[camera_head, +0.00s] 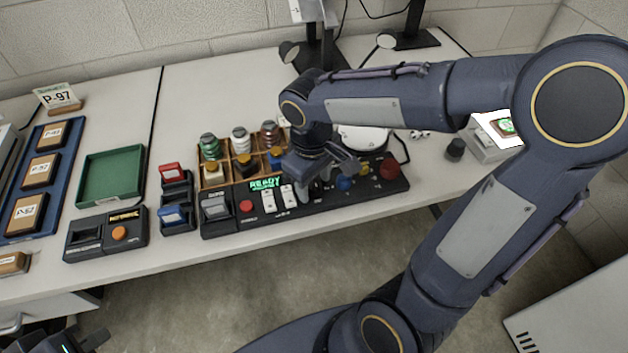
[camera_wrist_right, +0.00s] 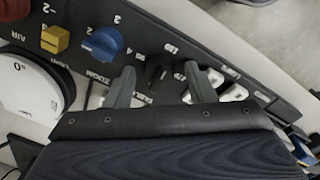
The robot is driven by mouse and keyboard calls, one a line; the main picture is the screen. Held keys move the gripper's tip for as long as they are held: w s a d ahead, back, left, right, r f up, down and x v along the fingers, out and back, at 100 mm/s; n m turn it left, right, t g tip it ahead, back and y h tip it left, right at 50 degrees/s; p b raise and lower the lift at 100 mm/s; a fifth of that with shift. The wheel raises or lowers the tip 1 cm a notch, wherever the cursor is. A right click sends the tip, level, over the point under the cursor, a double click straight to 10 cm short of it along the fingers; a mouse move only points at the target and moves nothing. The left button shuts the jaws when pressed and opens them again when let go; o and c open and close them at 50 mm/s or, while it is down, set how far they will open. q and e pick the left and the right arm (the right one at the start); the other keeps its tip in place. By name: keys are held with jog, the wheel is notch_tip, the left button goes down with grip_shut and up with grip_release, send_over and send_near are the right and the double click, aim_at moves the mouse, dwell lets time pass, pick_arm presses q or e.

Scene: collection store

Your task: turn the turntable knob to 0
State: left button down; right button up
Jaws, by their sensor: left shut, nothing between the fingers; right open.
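The long black control panel (camera_head: 290,208) on the table carries a display reading READY. A black knob (camera_wrist_right: 158,69), with what looks like a TABLE label beside it, shows in the right wrist view. My right gripper (camera_head: 325,177) is open over the panel; in the wrist view its fingers (camera_wrist_right: 161,82) stand either side of the black knob. I cannot tell whether they touch it, and the knob's pointer setting is unclear. The white round turntable (camera_head: 362,139), also in the wrist view (camera_wrist_right: 25,100), is partly hidden by my arm. My left gripper (camera_head: 85,342) is shut and empty at the lower left.
A blue knob (camera_wrist_right: 102,43) and a yellow knob (camera_wrist_right: 55,39) sit beside the black one. A rack of spools (camera_head: 214,171) stands behind the panel; a green tray (camera_head: 110,175) lies left.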

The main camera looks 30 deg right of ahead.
jog(key=c, duration=1)
